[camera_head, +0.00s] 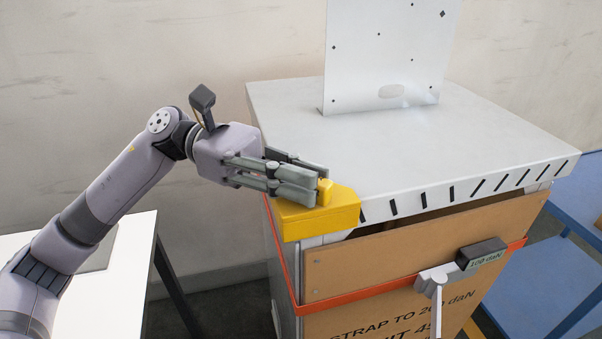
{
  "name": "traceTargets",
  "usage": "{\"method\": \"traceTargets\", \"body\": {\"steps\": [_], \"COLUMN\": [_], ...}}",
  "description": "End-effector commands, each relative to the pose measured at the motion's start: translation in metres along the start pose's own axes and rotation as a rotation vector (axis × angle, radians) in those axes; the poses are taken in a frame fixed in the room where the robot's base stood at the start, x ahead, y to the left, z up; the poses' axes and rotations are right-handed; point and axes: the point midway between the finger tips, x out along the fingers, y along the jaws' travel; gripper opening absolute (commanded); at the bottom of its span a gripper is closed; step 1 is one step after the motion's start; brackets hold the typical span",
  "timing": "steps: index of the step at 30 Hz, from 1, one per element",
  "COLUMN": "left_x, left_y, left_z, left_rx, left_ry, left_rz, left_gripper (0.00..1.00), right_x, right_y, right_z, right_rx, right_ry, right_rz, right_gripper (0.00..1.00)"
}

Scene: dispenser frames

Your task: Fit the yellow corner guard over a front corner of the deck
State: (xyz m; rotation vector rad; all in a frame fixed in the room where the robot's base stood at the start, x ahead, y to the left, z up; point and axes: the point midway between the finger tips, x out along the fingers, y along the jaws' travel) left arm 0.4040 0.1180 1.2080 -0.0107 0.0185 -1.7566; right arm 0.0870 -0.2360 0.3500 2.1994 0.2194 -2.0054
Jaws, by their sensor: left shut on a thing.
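The yellow corner guard (318,219) sits at the near left front corner of the pale grey deck (400,150). Its top lies level with the deck top and its side faces hang over the deck edge. My left gripper (322,186) is shut on the guard's small raised yellow knob (325,191). The gripper's fingers hide part of the guard's top and the deck corner beneath it. Whether the guard is pressed fully down cannot be told. My right gripper is not in view.
An upright white plate (388,50) stands at the back of the deck. An orange strap (370,291) with a dark tensioner (481,254) rings the brown box (400,250) below. A white table (115,280) is at left, a blue frame (575,200) at right.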

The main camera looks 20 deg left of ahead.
Motion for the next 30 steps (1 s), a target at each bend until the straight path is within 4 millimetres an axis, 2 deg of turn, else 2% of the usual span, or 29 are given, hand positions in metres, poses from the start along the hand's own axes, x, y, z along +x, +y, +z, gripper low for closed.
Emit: {"method": "traceTargets", "body": {"steps": [1,11,21,26,30], "left_x": [0.000,0.000,-0.002,-0.021,-0.051], "left_y": [0.000,0.000,0.000,0.001,0.001], "left_z": [-0.002,-0.001,-0.001,-0.002,-0.002], "left_rx": [-0.002,-0.002,-0.002,-0.005,-0.004], "left_ry": [0.002,0.002,0.002,0.002,0.001], "left_rz": [-0.002,-0.001,0.000,0.004,0.004], "left_gripper": [0.19,0.41,0.41,0.41,0.41], "right_x": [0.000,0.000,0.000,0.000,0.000], "right_y": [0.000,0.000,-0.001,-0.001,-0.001], "right_z": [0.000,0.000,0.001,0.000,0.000], "right_rx": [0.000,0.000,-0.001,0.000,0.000], "right_ry": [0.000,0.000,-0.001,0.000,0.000], "right_rz": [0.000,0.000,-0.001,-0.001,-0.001], "right_gripper": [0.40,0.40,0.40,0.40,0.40]}}
